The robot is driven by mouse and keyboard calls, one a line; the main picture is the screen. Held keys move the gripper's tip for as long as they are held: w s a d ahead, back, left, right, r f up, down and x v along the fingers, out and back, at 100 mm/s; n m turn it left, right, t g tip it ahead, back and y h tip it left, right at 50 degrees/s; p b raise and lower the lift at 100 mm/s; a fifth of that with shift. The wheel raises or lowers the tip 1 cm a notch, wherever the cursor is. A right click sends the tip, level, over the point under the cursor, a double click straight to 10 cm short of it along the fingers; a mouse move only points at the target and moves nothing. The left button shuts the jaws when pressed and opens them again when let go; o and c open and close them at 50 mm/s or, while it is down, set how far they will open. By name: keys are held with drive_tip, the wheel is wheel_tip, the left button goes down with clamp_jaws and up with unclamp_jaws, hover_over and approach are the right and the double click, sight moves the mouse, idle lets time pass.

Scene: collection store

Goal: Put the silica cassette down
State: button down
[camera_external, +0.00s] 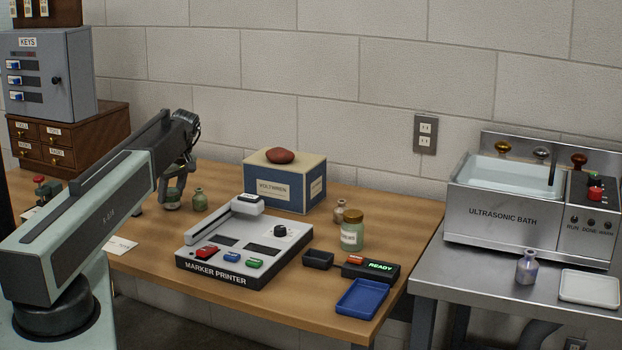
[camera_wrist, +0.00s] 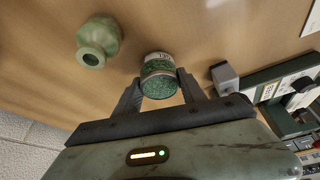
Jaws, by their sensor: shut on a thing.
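My gripper (camera_external: 173,193) is shut on the silica cassette (camera_wrist: 158,79), a small round container with green granules and a pale label. In the wrist view the two fingers (camera_wrist: 159,84) press on its sides. In the external view the gripper points down over the left back part of the wooden table, and the cassette (camera_external: 172,204) is partly hidden by the fingers. It is at or just above the table top; I cannot tell whether it touches.
A green bottle (camera_external: 200,199) stands close to the right of the gripper. The marker printer (camera_external: 228,262) is further right and forward, with a blue box (camera_external: 285,188) behind. A small jar (camera_external: 352,232), a black holder (camera_external: 318,260) and a blue tray (camera_external: 362,298) are at the right.

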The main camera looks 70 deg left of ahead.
wheel_tip(320, 180, up, 4)
drive_tip(key=p, duration=0.3)
drive_tip(key=shift+f, duration=0.1)
drive_tip(key=s+d, duration=0.2)
drive_tip(key=d, duration=0.2)
drive_tip(key=s+d, duration=0.2)
drive_tip(key=d, duration=0.3)
drive_tip(key=s+d+p, duration=0.1)
drive_tip(key=s+d, duration=0.2)
drive_tip(key=d, duration=0.2)
drive_tip(key=shift+d+r, duration=0.25)
drive_tip(key=shift+r, duration=0.1)
drive_tip(key=r+p, duration=0.2)
hover_over(166, 191)
drive_tip(key=w+a, duration=0.1)
drive_tip(key=w, duration=0.2)
drive_tip(key=w+a+r+p, duration=0.3)
drive_tip(key=w+a, duration=0.5)
drive_tip(key=w, duration=0.2)
wheel_tip(166, 191, down, 10)
drive_tip(key=b, duration=1)
drive_tip(key=shift+s+f, duration=0.15)
drive_tip(key=shift+d+r, duration=0.1)
drive_tip(key=shift+r, duration=0.2)
drive_tip(key=shift+f, duration=0.2)
drive_tip(key=c, duration=0.7)
unclamp_jaws()
drive_tip(key=shift+o, duration=0.2)
